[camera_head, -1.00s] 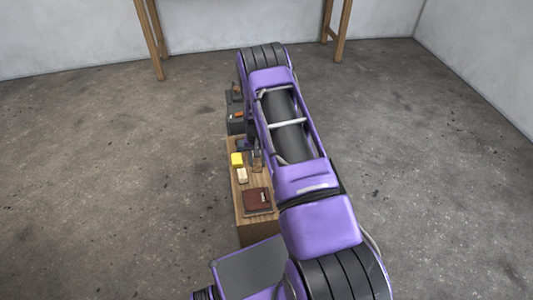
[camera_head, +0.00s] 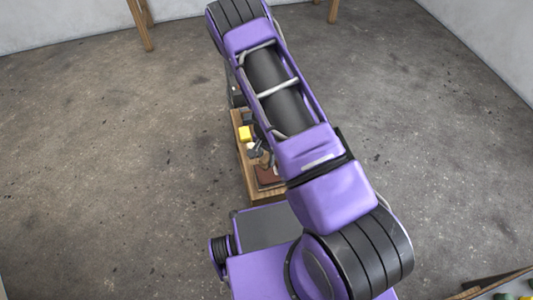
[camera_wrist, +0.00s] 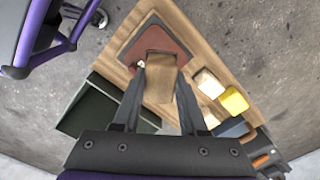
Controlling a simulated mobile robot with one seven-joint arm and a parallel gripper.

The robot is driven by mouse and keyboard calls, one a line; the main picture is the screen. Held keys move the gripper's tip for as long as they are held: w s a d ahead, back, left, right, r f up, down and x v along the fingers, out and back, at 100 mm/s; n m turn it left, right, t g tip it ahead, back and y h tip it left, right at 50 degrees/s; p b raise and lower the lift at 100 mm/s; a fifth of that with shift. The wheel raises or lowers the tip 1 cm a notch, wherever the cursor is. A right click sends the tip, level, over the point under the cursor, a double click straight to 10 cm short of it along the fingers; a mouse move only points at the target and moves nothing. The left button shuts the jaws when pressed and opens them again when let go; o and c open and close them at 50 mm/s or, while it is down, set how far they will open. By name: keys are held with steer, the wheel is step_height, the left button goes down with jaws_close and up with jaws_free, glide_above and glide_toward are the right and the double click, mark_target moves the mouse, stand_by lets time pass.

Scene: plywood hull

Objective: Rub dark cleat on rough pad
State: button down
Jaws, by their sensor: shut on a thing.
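The dark cleat looks like a brown wooden block (camera_wrist: 160,85) in the wrist view. My gripper (camera_wrist: 160,82) is shut on it, with a dark finger on each side. The rough pad (camera_wrist: 148,42) is a flat reddish-brown square on a grey backing, lying on the wooden bench top. The cleat's far end overlaps the pad in this view; I cannot tell whether they touch. In the head view the pad (camera_head: 268,178) shows partly, below my gripper, and my arm hides much of the bench.
A cream block (camera_wrist: 209,83) and a yellow block (camera_wrist: 233,101) lie beside the cleat on the bench top (camera_wrist: 196,54). A dark blue item (camera_wrist: 232,128) and an orange-topped dark item (camera_wrist: 262,160) are farther along. A dark green box shape (camera_wrist: 100,110) is at the left.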

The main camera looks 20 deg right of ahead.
mark_target(266, 173)
steer(key=shift+f+b, duration=1.75)
steer(key=shift+f, duration=1.2)
steer(key=shift+f+b, duration=0.3)
steer(key=shift+f, duration=0.15)
steer(key=shift+s, duration=0.1)
